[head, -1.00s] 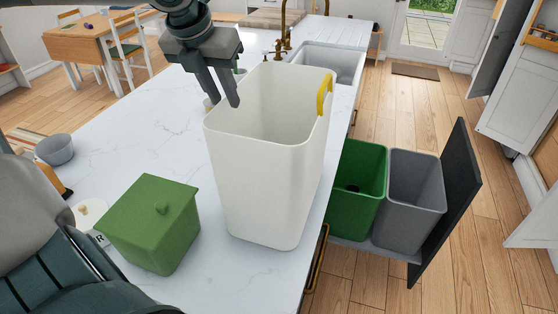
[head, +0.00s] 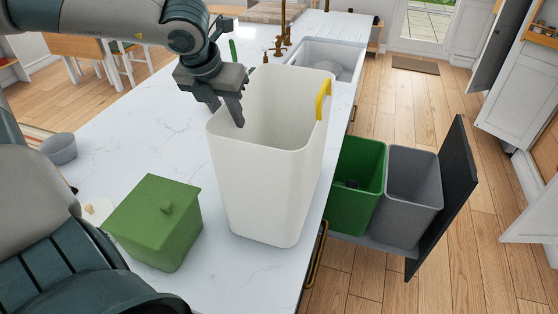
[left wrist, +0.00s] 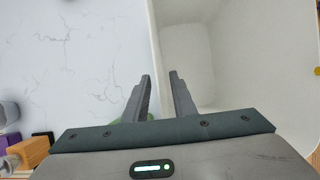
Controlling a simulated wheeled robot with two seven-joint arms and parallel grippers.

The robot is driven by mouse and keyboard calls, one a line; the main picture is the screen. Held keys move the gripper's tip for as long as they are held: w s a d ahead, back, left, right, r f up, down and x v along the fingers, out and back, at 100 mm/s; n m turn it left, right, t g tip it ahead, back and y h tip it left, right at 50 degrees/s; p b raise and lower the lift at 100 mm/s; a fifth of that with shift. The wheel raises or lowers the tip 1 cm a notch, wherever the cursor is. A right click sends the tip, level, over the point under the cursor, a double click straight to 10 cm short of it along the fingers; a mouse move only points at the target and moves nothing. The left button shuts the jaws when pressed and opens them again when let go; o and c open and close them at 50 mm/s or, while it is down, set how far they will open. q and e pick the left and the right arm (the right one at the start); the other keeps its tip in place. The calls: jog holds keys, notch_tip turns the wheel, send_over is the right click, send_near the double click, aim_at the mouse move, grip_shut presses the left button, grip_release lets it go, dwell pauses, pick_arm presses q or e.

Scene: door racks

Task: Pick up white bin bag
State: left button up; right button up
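A tall white bin (head: 262,185) with a yellow handle or tie (head: 323,98) at its right rim stands upright on the counter. No separate white bag can be told apart from it. My left gripper (head: 224,111) is at the bin's far-left rim, open. In the left wrist view its two fingers (left wrist: 160,80) are apart, with the bin's rim (left wrist: 157,60) running between them. One finger is over the counter side, the other over the bin's inside. Whether they touch the wall cannot be told. My right gripper is not in view.
A green lidded box (head: 158,225) stands left of the bin on the marble counter (head: 130,130), with a grey bowl (head: 59,149) farther left. A sink (head: 325,62) lies behind. A pull-out at right holds a green bin (head: 358,185) and a grey bin (head: 408,200).

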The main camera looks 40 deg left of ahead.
pick_arm(q)
jog(key=shift+c, duration=0.3)
grip_shut()
dwell(1.2)
